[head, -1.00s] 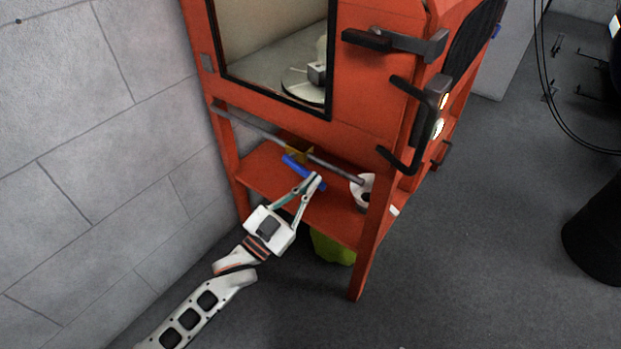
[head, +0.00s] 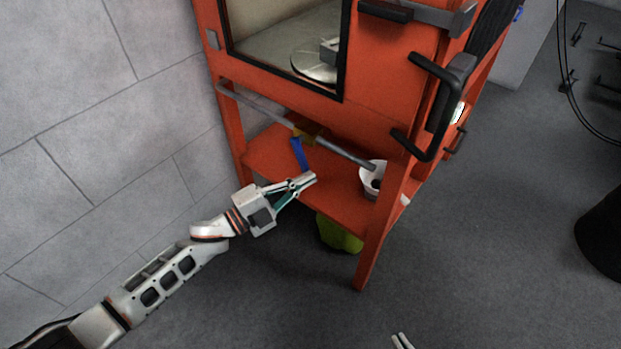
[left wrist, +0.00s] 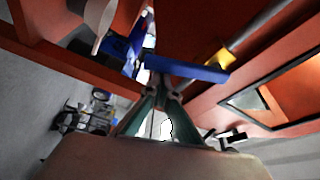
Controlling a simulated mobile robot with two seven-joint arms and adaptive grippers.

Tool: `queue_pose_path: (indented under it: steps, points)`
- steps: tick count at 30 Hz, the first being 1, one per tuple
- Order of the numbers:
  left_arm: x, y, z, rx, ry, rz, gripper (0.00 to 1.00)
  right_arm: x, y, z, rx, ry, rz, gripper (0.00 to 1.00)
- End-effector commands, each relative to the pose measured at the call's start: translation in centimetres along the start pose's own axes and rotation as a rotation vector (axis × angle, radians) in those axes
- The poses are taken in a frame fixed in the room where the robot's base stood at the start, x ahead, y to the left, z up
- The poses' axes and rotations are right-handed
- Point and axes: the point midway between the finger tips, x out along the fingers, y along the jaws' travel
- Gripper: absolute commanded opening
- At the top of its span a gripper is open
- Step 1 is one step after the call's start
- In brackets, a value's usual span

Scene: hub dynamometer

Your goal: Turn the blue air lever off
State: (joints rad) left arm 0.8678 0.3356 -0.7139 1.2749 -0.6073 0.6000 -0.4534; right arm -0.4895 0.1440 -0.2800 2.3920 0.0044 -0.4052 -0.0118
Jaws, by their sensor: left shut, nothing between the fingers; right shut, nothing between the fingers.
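The blue air lever (head: 300,153) sits at the yellow valve (head: 310,132) on the grey pipe, under the orange cabinet. It lies at a clear angle across the pipe, its free end toward my left gripper (head: 309,180). My left gripper is shut and empty, its tips just below the lever's free end. In the left wrist view the blue lever (left wrist: 190,70) crosses just beyond the fingertips (left wrist: 163,85); I cannot tell whether they touch. The yellow valve (left wrist: 222,56) shows behind it. My right gripper (head: 402,341) shows only its tips at the bottom edge, shut.
The grey pipe (head: 255,104) runs over the orange shelf (head: 270,150). A white cup-like part (head: 372,178) stands near the orange front leg (head: 376,235). A yellow-green object (head: 340,233) is under the shelf. A block wall (head: 90,130) is at left. Floor in front is clear.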

Motion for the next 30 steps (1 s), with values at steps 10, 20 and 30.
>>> queue_pose_path:
  steps: [10,20,30]
  points:
    - [-0.8,0.0,2.3,0.252,-0.001,0.087,0.0,-0.1,0.1,-0.3,-0.005,0.004,0.0,0.0]
    - [-1.1,-0.1,3.2,0.366,-0.001,0.128,0.0,-0.1,0.2,0.2,-0.02,-0.007,-0.004,0.0]
    - [-1.3,-0.1,3.6,0.388,-0.004,0.136,0.0,-0.1,0.2,0.3,-0.017,-0.008,-0.002,0.0]
